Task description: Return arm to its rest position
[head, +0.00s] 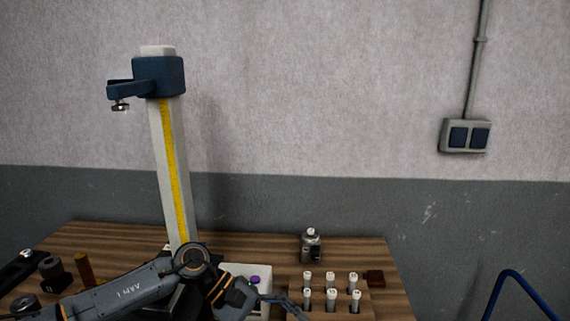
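My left arm comes in from the lower left and bends at a joint in front of the tall column. My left gripper (275,302) is at the bottom edge, beside the block of white-topped pieces. Its fingers are small and partly cut off, so I cannot tell whether it is open or shut, or whether it holds anything. My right gripper is not in view.
A tall column (170,170) with a yellow scale carries a dark blue head (165,77) high up. A wooden table (350,253) holds a small metal bottle (311,246), a block with several white-topped pieces (331,294), a brown block (375,278) and a brass cylinder (85,269). A blue tube frame (512,272) stands at right.

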